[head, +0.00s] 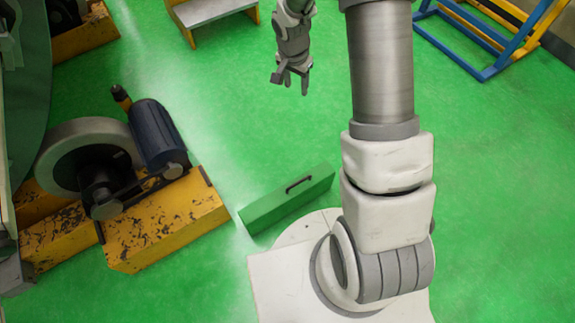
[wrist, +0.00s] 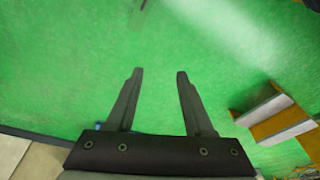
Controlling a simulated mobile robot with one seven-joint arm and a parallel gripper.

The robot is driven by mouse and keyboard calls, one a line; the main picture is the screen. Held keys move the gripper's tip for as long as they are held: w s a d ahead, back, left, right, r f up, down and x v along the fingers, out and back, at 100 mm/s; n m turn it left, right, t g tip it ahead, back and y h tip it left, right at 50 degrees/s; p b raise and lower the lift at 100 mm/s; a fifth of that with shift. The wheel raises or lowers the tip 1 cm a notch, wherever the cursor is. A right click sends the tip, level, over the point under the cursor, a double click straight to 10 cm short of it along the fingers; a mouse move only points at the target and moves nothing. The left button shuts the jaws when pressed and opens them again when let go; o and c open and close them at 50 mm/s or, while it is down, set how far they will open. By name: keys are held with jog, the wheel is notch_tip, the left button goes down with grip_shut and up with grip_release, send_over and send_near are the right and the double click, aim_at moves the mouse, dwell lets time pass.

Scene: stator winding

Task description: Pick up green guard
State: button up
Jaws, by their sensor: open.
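The green guard (head: 290,205) is a long, low green box with a dark handle on it. In the head view it lies on the green floor, between the yellow machine base and my white base. My gripper (head: 291,86) is near the top middle of the head view, well apart from the guard. In the wrist view my gripper (wrist: 160,72) shows two dark fingers spread apart with nothing between them. A small dark shape at the top edge of the wrist view is cut off, and I cannot tell what it is.
A yellow machine base (head: 165,225) with a dark blue motor (head: 158,133) stands left of the guard. A step with yellow sides (head: 212,12) is at the top; it also shows in the wrist view (wrist: 278,120). A blue and yellow frame (head: 490,40) stands top right. Open floor lies between.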

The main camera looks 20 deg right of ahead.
notch_tip(320, 180, down, 16)
jog(key=m+g+b, duration=0.1)
jog(key=m+b, duration=0.1)
jog(key=b, duration=0.1)
jog(key=m+g+y+b, duration=0.1)
jog(key=m+b, duration=0.2)
send_over(290, 187)
notch_tip(290, 187, down, 20)
notch_tip(290, 187, down, 11)
jog(key=b, duration=0.3)
jog(key=shift+d, duration=0.15)
jog(key=f+b, duration=0.1)
jog(key=f, duration=0.2)
jog(key=f+b, duration=0.2)
jog(key=f, duration=0.1)
jog(key=shift+a, duration=0.2)
jog(key=shift+r, duration=0.1)
grip_shut()
